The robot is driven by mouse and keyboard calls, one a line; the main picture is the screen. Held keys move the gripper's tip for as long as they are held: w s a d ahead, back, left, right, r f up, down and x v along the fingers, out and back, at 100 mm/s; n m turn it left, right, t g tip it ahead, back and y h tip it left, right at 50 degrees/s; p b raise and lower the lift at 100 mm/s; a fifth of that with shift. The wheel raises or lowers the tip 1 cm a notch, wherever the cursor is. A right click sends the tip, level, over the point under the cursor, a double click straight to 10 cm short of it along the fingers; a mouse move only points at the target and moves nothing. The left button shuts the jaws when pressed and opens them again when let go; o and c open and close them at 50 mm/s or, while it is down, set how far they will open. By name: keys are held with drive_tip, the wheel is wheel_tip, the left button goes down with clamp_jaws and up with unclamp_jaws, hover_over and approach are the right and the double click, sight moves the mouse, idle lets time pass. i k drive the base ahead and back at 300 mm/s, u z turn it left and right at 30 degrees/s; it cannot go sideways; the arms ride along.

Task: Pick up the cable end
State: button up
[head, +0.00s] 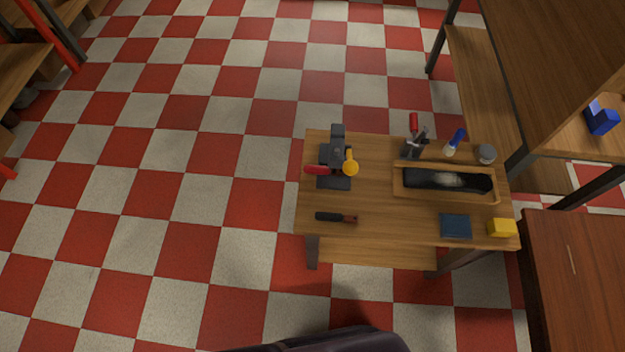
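I cannot make out a cable end for certain in the head view. On the low wooden table, a dark grey clamp-like device (335,155) stands at the left, with a red piece (318,170) at its left side and a yellow round piece (351,168) at its right. A short black rod with a reddish-brown end (336,218) lies near the table's front left. A long black item with a pale patch (448,181) lies in a wooden tray (401,196). My gripper is not in view.
On the wooden table (376,195) are a holder with tools (413,146), a blue-and-white bottle (454,142), a grey jar (487,154), a dark blue square (456,226) and a yellow block (502,228). Shelving and a brown surface (578,285) stand right. The checkered floor (190,180) is clear left.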

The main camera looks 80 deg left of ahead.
sight(315, 169)
drive_tip(key=k, duration=1.4)
drive_tip(key=z, duration=1.75)
drive_tip(key=k, duration=0.1)
drive_tip(key=u, duration=4.1)
drive_tip(key=i, duration=0.25)
